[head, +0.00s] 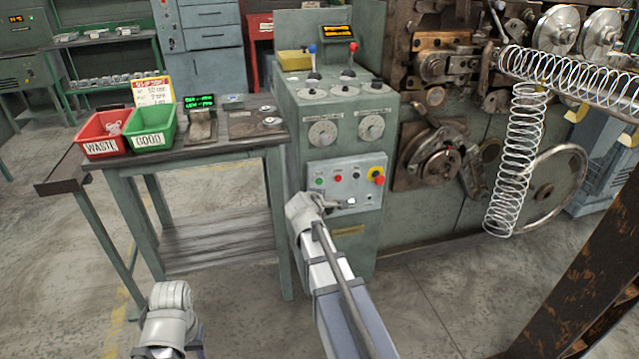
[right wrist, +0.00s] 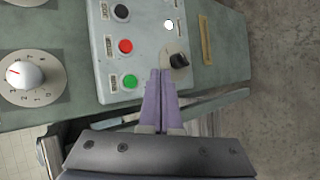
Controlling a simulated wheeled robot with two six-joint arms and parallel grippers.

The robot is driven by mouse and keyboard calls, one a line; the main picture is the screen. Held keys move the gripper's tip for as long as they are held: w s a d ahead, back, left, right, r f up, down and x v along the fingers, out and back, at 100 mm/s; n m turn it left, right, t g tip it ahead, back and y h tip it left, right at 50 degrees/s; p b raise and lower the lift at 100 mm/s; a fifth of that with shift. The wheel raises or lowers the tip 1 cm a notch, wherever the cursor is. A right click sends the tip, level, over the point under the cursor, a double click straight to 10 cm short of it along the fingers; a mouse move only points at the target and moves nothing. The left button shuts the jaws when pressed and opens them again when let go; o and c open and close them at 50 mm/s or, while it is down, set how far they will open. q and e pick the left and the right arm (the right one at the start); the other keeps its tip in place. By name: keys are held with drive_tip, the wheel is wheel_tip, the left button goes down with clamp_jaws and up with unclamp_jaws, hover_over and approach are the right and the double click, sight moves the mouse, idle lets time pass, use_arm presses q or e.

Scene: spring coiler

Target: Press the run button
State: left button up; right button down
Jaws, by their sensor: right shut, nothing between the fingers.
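The grey control panel (head: 372,196) is on the front of the green machine cabinet. It carries a green button (head: 319,183), a red button (head: 338,178) and a black button (head: 355,172) in a row. My right gripper (head: 326,202) is shut and empty in front of the panel's lower left. Its purple fingertips (right wrist: 160,72) appear between the green button and a black selector knob (right wrist: 178,61); contact cannot be told. My left gripper is not visible.
A red emergency stop (head: 377,176) on yellow is at the panel's right. Dials (head: 322,133) sit above the panel. A bench with red (head: 104,146) and green (head: 150,140) bins stands left. A large spring (head: 515,160) hangs at the right.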

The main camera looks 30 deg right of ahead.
drive_tip(key=w+d, duration=0.1)
drive_tip(key=w, duration=0.5)
drive_tip(key=shift+d, duration=0.25)
drive_tip(key=shift+w, duration=0.1)
idle(1.6)
drive_tip(key=shift+w, duration=0.3)
drive_tip(key=shift+w+d, duration=0.15)
drive_tip(key=shift+w, duration=0.25)
idle(0.7)
idle(0.3)
drive_tip(key=shift+s+a, duration=0.2)
drive_tip(key=shift+s, duration=0.6)
drive_tip(key=shift+s, duration=0.1)
drive_tip(key=s, duration=0.2)
drive_tip(key=s+a, duration=0.1)
drive_tip(key=s, duration=0.1)
drive_tip(key=shift+s+a, duration=0.1)
drive_tip(key=shift+s, duration=0.25)
